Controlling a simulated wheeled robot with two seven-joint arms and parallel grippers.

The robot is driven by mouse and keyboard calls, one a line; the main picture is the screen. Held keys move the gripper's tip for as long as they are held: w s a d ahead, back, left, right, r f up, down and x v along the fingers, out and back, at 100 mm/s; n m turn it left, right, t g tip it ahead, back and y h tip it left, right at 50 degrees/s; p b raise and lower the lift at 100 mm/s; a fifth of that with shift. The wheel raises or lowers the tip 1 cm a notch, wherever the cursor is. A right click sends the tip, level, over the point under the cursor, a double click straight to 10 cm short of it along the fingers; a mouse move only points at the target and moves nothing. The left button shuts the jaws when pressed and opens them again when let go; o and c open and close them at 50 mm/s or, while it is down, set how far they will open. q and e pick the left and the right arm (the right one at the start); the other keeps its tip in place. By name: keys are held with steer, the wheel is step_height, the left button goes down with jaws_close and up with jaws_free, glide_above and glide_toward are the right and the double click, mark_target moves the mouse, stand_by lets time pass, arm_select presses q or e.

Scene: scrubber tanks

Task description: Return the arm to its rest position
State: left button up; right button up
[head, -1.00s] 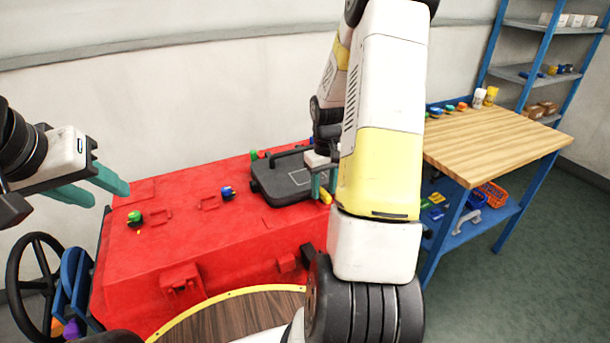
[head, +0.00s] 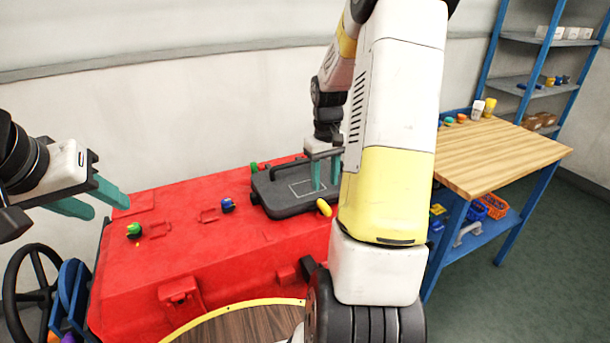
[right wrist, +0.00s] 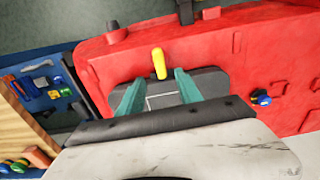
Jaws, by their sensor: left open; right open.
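My right arm comes down the middle of the head view. Its gripper (head: 325,172) has teal fingers apart over the dark grey lid (head: 285,208) on the red scrubber body (head: 190,245), and nothing is between them. In the right wrist view the open fingers (right wrist: 157,92) flank the lid, with a yellow handle (right wrist: 159,63) beyond them. The handle also shows at the lid's edge in the head view (head: 323,208). I cannot tell whether the fingertips touch the lid. My left gripper (head: 104,204) is open and empty, above the left end of the red body.
Green (head: 134,230) and blue (head: 228,205) knobs stick up from the red body. A black steering wheel (head: 32,290) is at left. A wooden-topped workbench (head: 500,150) with blue legs stands at right, and blue shelving (head: 535,85) is behind it. Floor at far right is clear.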

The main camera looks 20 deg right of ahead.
stand_by(0.3)
steer(key=s+a+r+t+y, duration=0.2)
steer(key=s+a+r+t, duration=0.4)
steer(key=s+a+r, duration=1.1)
steer(key=shift+v, duration=0.9)
steer(key=shift+s+a, duration=0.1)
steer(key=shift+a, duration=0.05)
